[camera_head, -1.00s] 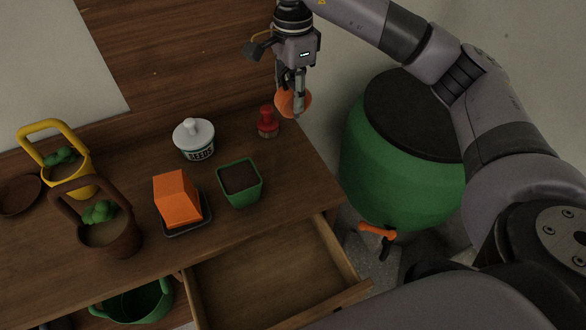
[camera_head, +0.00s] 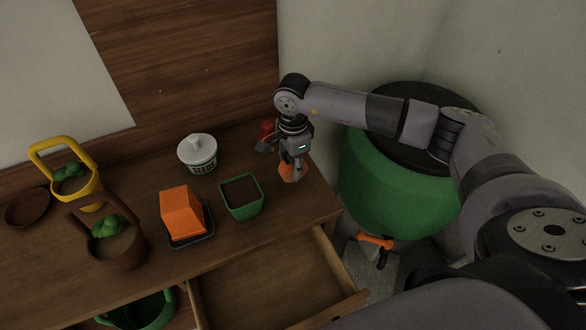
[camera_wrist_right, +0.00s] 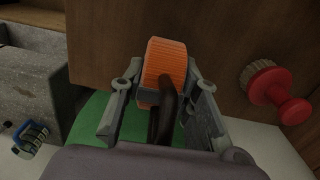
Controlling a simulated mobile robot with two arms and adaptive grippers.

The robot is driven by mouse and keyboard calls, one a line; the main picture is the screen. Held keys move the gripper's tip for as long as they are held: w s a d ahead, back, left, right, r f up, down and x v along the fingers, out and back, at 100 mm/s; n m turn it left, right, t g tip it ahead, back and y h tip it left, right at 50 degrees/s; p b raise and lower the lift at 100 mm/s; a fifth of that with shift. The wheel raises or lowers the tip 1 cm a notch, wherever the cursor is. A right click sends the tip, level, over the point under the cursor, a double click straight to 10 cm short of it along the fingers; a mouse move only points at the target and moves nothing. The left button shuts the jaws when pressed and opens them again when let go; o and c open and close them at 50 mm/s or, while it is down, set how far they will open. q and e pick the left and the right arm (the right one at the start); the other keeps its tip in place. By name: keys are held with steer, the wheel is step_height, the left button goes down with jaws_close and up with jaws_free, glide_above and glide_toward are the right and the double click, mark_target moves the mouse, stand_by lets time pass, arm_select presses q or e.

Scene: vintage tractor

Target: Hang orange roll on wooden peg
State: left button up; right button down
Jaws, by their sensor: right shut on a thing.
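My right gripper (camera_head: 293,168) is shut on the orange roll (camera_head: 292,175), near the right end of the wooden bench. In the wrist view the ribbed orange roll (camera_wrist_right: 165,62) sits between the two grey fingers (camera_wrist_right: 160,95). A dark curved piece (camera_wrist_right: 165,112) lies across the lower part of the roll; I cannot tell what it is. The fingers hide part of the roll in the head view. I cannot make out a wooden peg in either view. My left gripper is not in view.
A red-topped item (camera_head: 267,130) stands close behind the right gripper. A seeds jar (camera_head: 197,153), a green pot (camera_head: 241,196) and an orange pot (camera_head: 182,214) stand to the left. An open drawer (camera_head: 275,285) juts out in front. A green barrel (camera_head: 395,195) stands right.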

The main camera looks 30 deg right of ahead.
step_height(320, 180, down, 2)
steer(key=shift+f, duration=0.6)
steer(key=c, duration=1.2)
jaws_free()
steer(key=shift+r, duration=0.1)
